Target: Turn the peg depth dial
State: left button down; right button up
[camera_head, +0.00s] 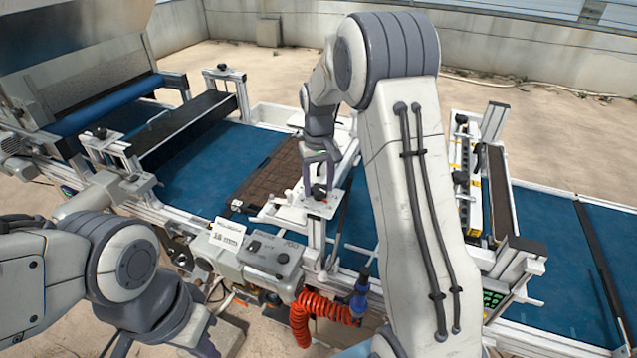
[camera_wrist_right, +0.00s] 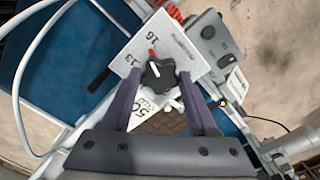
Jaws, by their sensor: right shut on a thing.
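The peg depth dial is a black lobed knob with a white pointer line (camera_wrist_right: 159,75). It sits on a white plate with printed numbers (camera_wrist_right: 180,42) in the right wrist view. My right gripper (camera_wrist_right: 156,90) has its two purple-grey fingers on either side of the knob and is shut on it. In the head view the right gripper (camera_head: 320,180) reaches down onto the dial (camera_head: 319,192) on top of the machine's white post. The white pointer points up and left, near a red mark on the plate. My left arm shows at the lower left of the head view; its fingers cannot be made out.
A blue conveyor belt (camera_head: 205,180) runs below, carrying a dark seed tray (camera_head: 270,170). A grey control box (camera_head: 268,255) and an orange coiled hose (camera_head: 312,318) are at the front. A bar with yellow marks (camera_head: 467,180) stands to the right.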

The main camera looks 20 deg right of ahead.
aim_at(318, 189)
jog(key=shift+m, duration=1.1)
jog(key=o, duration=1.4)
jog(key=shift+r, duration=0.15)
notch_tip(318, 189, up, 10)
jog(key=shift+r+b, duration=0.15)
jog(key=shift+b, duration=0.95)
